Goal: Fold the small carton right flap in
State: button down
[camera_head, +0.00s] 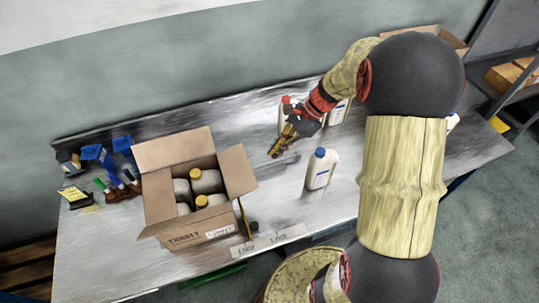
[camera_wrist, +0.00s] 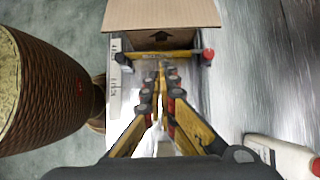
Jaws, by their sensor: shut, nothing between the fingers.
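The small carton (camera_head: 190,237) stands open on the left half of the table, with white bottles (camera_head: 206,182) inside, some with visible yellow caps. Its right flap (camera_head: 238,170) slants up and outward on the right side. The back flap (camera_head: 173,150) stands up. My gripper (camera_head: 273,154) is shut and empty, right of the right flap and apart from it in the head view. In the wrist view, my gripper's fingertips (camera_wrist: 161,68) are together, pointing at a brown carton panel with an arrow mark (camera_wrist: 161,14).
A blue-capped bottle (camera_head: 320,170) stands right of my gripper. A red-capped bottle (camera_wrist: 280,155) shows at lower right in the wrist view. A yellow bar (camera_wrist: 160,54) with dark and red ends lies across the view near the carton. Blue tools (camera_head: 97,153) stand at left.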

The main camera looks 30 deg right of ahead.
aim_at(237, 170)
jog(key=a+f, duration=0.3)
jog(key=a, duration=0.3)
jog(key=shift+w+a+f+b, duration=0.15)
jog(key=shift+w+f+b, duration=0.05)
jog(key=shift+w+b, duration=0.15)
jog(key=shift+s, duration=0.1)
jog(key=shift+r, duration=0.1)
